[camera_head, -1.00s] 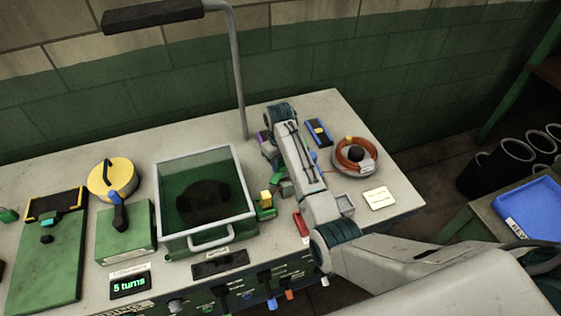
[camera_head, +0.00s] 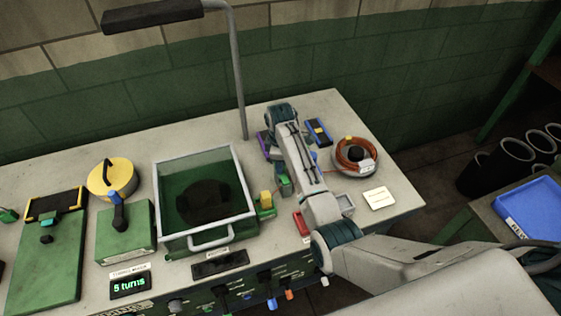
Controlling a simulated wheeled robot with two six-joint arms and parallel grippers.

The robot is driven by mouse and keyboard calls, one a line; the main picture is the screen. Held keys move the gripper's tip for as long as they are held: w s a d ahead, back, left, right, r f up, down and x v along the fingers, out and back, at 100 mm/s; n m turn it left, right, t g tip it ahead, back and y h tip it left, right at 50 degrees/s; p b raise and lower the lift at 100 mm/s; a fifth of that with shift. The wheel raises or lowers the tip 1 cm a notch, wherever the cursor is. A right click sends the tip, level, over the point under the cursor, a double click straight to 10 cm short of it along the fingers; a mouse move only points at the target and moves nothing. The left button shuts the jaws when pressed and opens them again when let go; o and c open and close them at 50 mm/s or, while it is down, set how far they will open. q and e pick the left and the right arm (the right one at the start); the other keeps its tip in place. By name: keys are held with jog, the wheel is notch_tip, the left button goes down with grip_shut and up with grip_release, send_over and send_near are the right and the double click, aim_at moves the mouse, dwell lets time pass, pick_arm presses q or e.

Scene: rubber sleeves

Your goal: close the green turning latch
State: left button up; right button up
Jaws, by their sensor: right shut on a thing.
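A small green piece (camera_head: 285,184), which I take to be the green turning latch, is on the bench to the right of the glass-walled box. My right gripper (camera_head: 281,178) is at it, pointing down, and is shut on it. My own forearm covers much of the jaws, so the latch's angle is hard to tell. A green block with a yellow top (camera_head: 266,201) stands just left of it, against the box. My left gripper is not in view.
The glass-walled box (camera_head: 210,238) stands close on the left. A red part (camera_head: 301,223) lies in front, and a blue-and-black device (camera_head: 319,132) and a coil of orange hose (camera_head: 357,154) are on the right. The bench's back right corner is clear.

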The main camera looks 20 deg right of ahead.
dwell(0.3)
jog(key=o, duration=1)
jog(key=shift+r, duration=0.1)
notch_tip(320, 180, up, 7)
jog(key=b, duration=0.2)
jog(key=shift+b, duration=0.4)
jog(key=shift+s+r+p, duration=0.1)
jog(key=shift+r+p, duration=1.35)
jog(key=shift+r, duration=0.4)
